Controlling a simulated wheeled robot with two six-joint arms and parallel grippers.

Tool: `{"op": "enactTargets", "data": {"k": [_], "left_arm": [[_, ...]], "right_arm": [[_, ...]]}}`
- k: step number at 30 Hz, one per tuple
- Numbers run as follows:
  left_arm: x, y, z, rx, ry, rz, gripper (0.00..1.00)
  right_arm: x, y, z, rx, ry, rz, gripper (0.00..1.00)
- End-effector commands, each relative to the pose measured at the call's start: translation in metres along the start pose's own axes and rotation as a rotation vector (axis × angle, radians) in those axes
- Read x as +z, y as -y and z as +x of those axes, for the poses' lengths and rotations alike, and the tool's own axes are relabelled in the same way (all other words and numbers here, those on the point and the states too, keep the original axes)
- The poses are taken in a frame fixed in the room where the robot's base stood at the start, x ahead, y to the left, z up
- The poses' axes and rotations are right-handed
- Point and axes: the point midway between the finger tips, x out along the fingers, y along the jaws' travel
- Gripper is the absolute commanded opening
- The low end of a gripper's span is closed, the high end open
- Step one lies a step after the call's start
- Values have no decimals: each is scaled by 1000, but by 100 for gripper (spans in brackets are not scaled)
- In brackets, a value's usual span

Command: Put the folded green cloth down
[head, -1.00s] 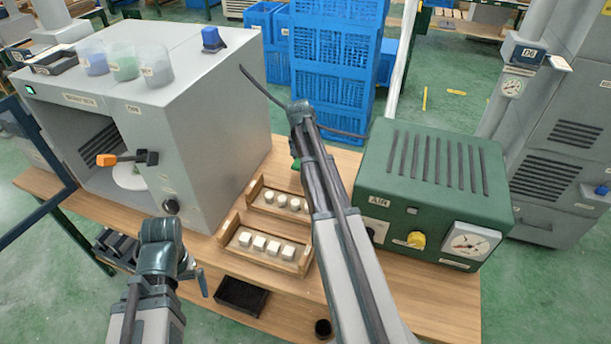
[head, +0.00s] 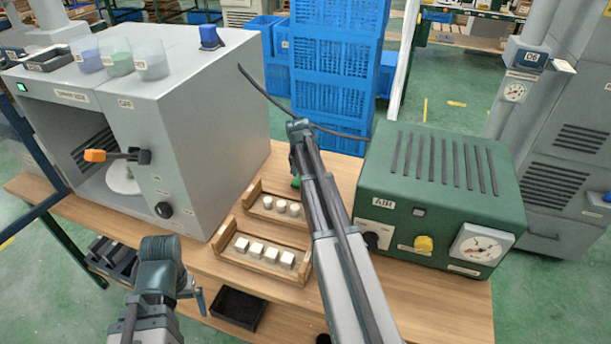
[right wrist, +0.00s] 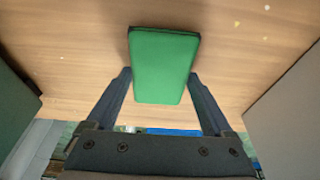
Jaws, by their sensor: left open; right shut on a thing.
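The folded green cloth (right wrist: 165,65) is a flat green pad between the fingers of my right gripper (right wrist: 160,77), which is shut on it, over the wooden bench top. I cannot tell whether the cloth touches the wood. In the head view only a small green bit of the cloth (head: 296,183) shows beside my right arm; the arm hides the rest and the right gripper. My left gripper (head: 196,294) is open, low at the left in front of the bench, away from the cloth, and shows only partly.
Two wooden trays (head: 232,254) with small pale pieces stand left of my right arm. A grey booth (head: 215,130) stands at the left, a green air unit (head: 385,190) at the right. A black bin (head: 238,308) is below the front edge. Bare bench lies front right.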

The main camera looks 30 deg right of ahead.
Motion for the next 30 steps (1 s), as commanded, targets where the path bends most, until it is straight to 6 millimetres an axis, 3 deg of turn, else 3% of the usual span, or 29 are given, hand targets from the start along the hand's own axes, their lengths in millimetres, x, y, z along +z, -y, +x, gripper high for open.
{"op": "enactTargets", "data": {"k": [3, 4, 6, 20, 30], "left_arm": [[0, 0, 4, 0, 0, 0, 100], [0, 0, 4, 0, 0, 0, 100], [0, 0, 3, 0, 0, 0, 100], [0, 0, -5, 0, 0, 0, 100], [3, 4, -46, 0, 0, 0, 100]], "right_arm": [[1, 0, 4, 0, 0, 0, 24], [1, 0, 4, 0, 0, 0, 88], [1, 0, 3, 0, 0, 0, 100], [0, 0, -6, 0, 0, 0, 100], [-1, 0, -48, 0, 0, -1, 100]]}}
